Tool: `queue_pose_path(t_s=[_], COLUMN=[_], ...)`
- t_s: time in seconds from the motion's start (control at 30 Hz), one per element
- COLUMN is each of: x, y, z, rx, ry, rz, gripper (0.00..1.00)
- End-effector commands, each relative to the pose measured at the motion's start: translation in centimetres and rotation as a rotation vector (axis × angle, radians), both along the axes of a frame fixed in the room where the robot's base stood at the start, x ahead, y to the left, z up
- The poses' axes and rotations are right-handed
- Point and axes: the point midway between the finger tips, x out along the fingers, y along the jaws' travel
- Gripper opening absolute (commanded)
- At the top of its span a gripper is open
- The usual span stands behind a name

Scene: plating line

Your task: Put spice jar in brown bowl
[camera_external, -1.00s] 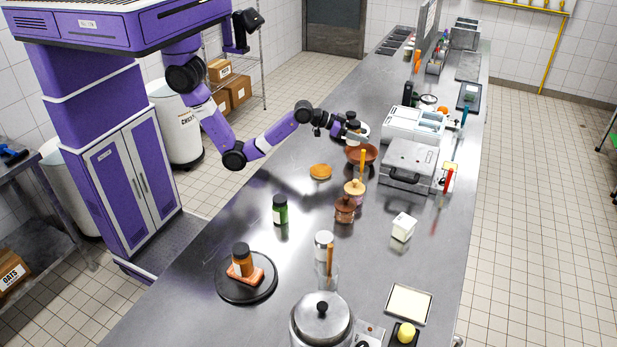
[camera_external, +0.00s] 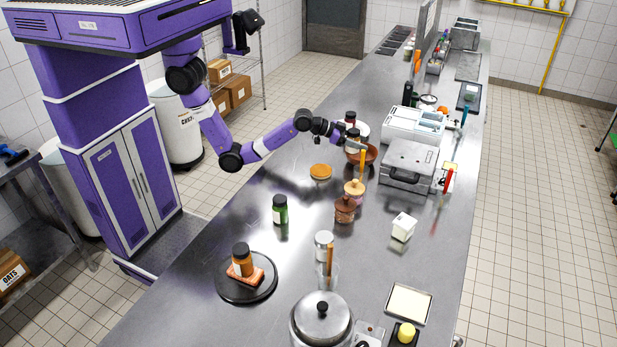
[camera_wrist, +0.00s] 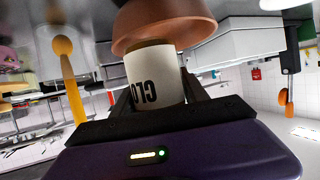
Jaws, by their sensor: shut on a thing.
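My gripper (camera_external: 346,139) is shut on a spice jar (camera_external: 353,137) with a dark lid, at the far middle of the counter. In the wrist view the jar (camera_wrist: 155,78) is white with a "CLO" label that reads upside down, and it sits between the fingers. The brown bowl (camera_external: 370,156) is right at the jar. In the wrist view the bowl (camera_wrist: 150,25) covers one end of the jar, so that end is hidden. I cannot tell whether the jar touches the bowl.
Another dark-lidded jar (camera_external: 350,117) stands just behind on a white plate (camera_external: 363,129). A grey press-like appliance (camera_external: 408,164) is right of the bowl. A green jar (camera_external: 280,209) stands farther forward.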

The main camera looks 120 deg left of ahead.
Motion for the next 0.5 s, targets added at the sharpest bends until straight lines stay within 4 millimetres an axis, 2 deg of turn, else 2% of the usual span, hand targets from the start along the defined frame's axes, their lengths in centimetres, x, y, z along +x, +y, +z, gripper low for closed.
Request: queue_pose_path(t_s=[0.03, 0.13, 0.5], x=[0.01, 0.00, 0.01], y=[-0.01, 0.00, 0.00], z=[0.05, 0.05, 0.33], rx=[0.000, 0.000, 0.000], ry=[0.000, 0.000, -0.001], rz=[0.000, 0.000, 0.000], gripper=[0.56, 0.74, 0.74])
